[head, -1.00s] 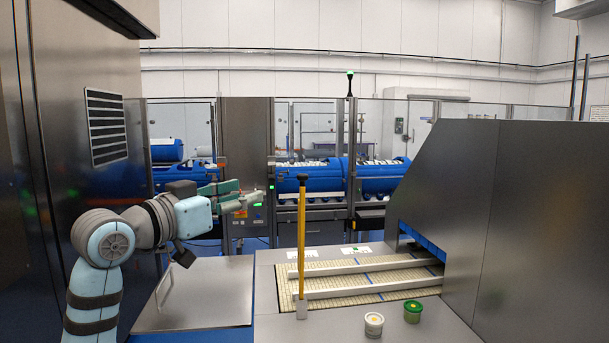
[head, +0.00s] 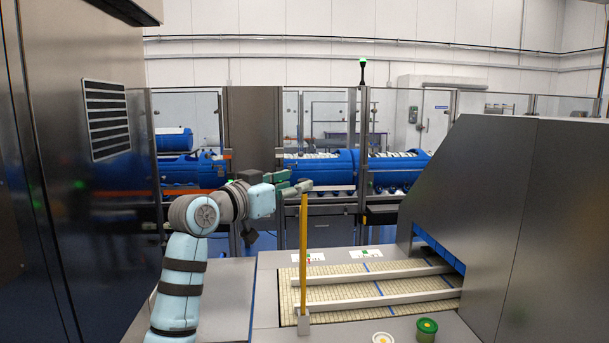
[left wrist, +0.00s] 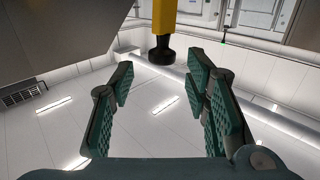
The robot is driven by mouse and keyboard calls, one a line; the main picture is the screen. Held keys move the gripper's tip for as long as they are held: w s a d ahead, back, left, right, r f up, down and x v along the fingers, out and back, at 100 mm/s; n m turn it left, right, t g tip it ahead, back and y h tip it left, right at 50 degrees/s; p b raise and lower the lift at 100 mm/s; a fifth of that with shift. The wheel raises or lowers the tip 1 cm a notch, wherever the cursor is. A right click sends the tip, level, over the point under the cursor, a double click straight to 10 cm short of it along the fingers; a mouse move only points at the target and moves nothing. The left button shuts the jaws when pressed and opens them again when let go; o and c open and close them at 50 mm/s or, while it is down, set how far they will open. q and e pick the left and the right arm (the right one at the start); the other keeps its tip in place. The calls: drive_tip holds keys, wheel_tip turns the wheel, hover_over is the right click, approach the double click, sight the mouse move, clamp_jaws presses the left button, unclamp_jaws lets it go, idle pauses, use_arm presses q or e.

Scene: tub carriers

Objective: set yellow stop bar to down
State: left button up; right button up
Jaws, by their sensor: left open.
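The yellow stop bar (head: 303,250) stands upright in a pale bracket at the near left corner of the belt. In the left wrist view the yellow bar (left wrist: 163,17) ends in a black knob (left wrist: 161,53). The knob sits just beyond the open fingertips of my left gripper (left wrist: 162,85), roughly centred between them. I see no clear contact. My right gripper is not in view.
The belt (head: 375,282) has pale guide rails and runs into a steel housing (head: 470,230) on the right. A green-lidded tub (head: 427,326) and a white tub (head: 383,338) stand in front of it. A steel wall is on the left.

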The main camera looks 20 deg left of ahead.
sight(304, 179)
use_arm(q)
drive_tip(key=x, duration=0.5)
drive_tip(key=shift+w+a+f+p, duration=0.1)
drive_tip(key=shift+f+p, duration=0.1)
drive_tip(key=shift+p, duration=0.15)
drive_tip(key=shift+s+r, duration=0.15)
drive_tip(key=shift+s, duration=0.15)
drive_tip(key=shift+w, duration=0.15)
clamp_jaws()
